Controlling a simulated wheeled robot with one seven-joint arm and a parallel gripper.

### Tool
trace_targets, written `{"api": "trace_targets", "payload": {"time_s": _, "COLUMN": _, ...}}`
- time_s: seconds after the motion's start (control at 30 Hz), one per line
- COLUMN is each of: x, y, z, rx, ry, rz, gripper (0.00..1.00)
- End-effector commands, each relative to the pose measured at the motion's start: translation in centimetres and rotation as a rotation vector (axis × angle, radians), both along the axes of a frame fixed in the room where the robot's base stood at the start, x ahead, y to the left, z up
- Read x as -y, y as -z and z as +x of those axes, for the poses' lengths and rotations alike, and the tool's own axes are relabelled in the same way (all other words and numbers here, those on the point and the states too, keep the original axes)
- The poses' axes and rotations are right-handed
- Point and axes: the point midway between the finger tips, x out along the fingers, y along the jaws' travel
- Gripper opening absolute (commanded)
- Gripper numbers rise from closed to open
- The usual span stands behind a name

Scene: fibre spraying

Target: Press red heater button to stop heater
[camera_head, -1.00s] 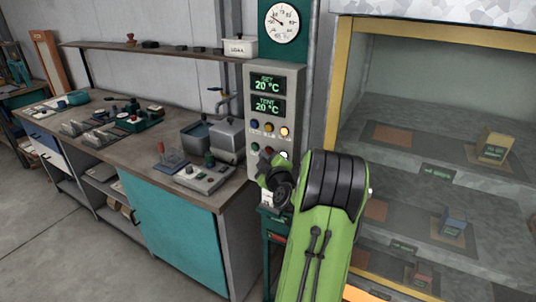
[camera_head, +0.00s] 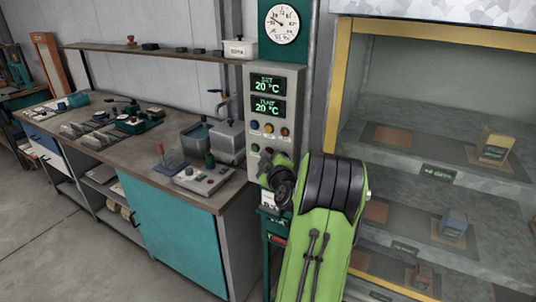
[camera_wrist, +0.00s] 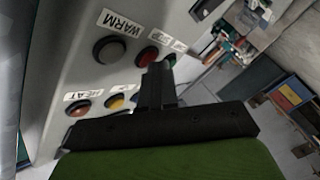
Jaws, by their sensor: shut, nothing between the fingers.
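A grey control panel (camera_head: 296,95) stands left of the oven, with two green displays both reading 20 °C. In the wrist view the red button (camera_wrist: 147,57) sits between the grey WARM lamp (camera_wrist: 110,50) and a green button (camera_wrist: 170,60), which is partly hidden. My gripper (camera_wrist: 157,68) is shut and empty, with its tips right at the red button's lower edge. I cannot tell whether they touch it. The orange HEAT lamp (camera_wrist: 78,108) and a yellow lamp (camera_wrist: 116,102) are below. In the head view my arm covers part of the lower button row.
The glass-fronted oven (camera_head: 343,80) with a yellow frame stands close on the right, with blocks on its shelves. A workbench (camera_head: 150,165) with tools and a control box (camera_head: 205,178) is on the left. A round gauge (camera_head: 282,23) hangs above the panel.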

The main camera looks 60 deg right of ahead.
Motion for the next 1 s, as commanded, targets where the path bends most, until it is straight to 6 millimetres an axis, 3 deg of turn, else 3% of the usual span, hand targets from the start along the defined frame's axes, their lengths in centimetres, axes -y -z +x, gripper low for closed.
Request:
{"api": "trace_targets", "payload": {"time_s": 0.83, "x": -1.7, "y": 0.0, "z": -0.2, "rx": 0.000, "ry": 0.001, "rz": 0.000, "gripper": 0.00}}
{"api": "trace_targets", "payload": {"time_s": 1.0, "x": -3.1, "y": 0.2, "z": -0.3, "rx": -0.001, "ry": 0.000, "rz": -0.003, "gripper": 0.00}}
